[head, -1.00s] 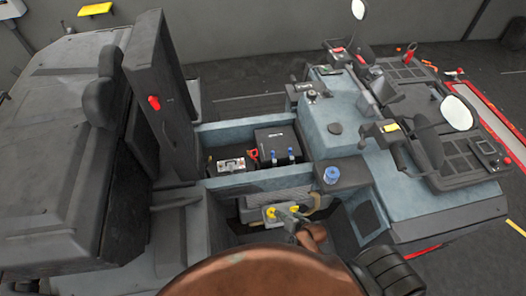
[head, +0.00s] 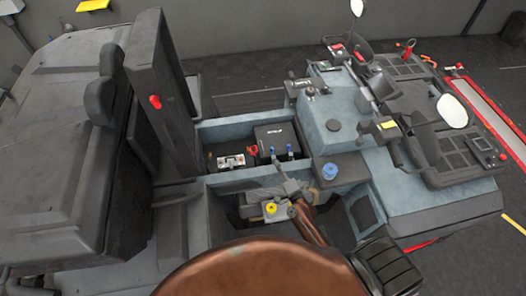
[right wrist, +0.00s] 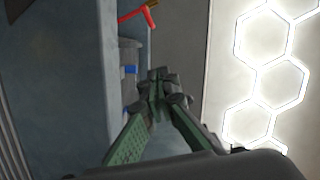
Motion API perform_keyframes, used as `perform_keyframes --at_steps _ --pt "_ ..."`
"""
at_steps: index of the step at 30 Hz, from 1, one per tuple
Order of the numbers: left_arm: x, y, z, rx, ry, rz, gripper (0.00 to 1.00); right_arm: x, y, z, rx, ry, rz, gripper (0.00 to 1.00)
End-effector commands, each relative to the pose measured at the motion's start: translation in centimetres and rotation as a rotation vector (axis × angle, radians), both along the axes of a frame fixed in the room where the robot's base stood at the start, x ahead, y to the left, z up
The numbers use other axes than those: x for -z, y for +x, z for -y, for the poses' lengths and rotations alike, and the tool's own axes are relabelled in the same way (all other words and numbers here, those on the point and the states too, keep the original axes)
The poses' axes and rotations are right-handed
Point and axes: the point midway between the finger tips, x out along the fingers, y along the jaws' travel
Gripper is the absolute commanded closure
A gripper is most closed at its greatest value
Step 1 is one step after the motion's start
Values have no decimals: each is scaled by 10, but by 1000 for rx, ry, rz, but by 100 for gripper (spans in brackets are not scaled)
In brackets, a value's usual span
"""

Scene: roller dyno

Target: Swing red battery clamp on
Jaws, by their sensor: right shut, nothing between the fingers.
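The red battery clamp (head: 252,151) is a small red piece in the open bay, between a small unit with a pale top (head: 231,161) and a black battery box (head: 268,133). A red piece, likely the same clamp, shows at the top of the right wrist view (right wrist: 138,14), left of my fingers. Whether it touches a terminal is too small to tell. My right gripper (head: 276,163) is shut and empty over the near wall of the bay, below and right of the clamp in the picture. Its fingertips meet in the right wrist view (right wrist: 157,78). My left gripper is out of view.
Blue fittings (head: 290,149) stand at the front of the battery box, close to my fingertips. A blue cap (head: 330,171) sits to the right, and a yellow knob (head: 271,208) below. A tall dark panel (head: 157,90) bounds the bay on the left.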

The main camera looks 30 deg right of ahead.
Motion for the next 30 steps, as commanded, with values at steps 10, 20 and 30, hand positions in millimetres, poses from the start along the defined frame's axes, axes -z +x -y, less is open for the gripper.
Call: perform_keyframes --at_steps 10,20,30 --pt "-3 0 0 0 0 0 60 0 43 7 19 16 12 100" --pt "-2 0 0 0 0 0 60 6 104 5 18 18 8 100" --pt "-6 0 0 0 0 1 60 14 111 -26 18 17 9 100"
